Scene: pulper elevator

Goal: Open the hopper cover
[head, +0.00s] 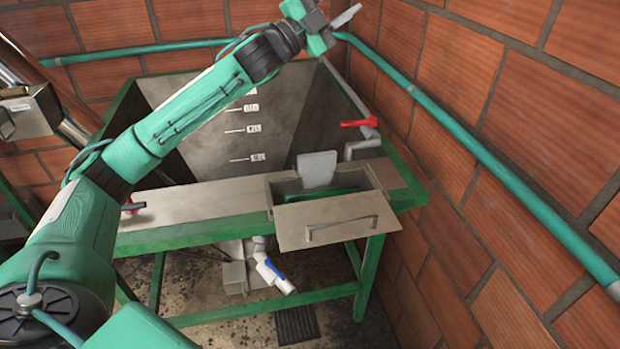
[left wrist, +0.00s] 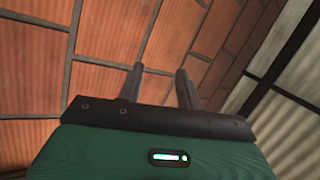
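The hopper (head: 215,130) is a large grey metal bin with level marks, set in a green frame. At its front right is a box-like opening (head: 325,185). A flat metal cover (head: 338,220) with a bar handle (head: 341,226) sits at the front edge of this opening, leaving the inside exposed. My left gripper (head: 332,18) is high above the hopper's back edge, well away from the cover. The left wrist view shows its two fingers (left wrist: 158,74) spread apart with nothing between them, facing the brick wall. My right gripper is in neither view.
A red-handled lever (head: 360,123) stands on the right edge of the hopper. A green pipe (head: 500,165) runs along the brick wall at the right. A blue-and-white part (head: 272,273) hangs below the metal top. A metal box (head: 28,112) is at the left.

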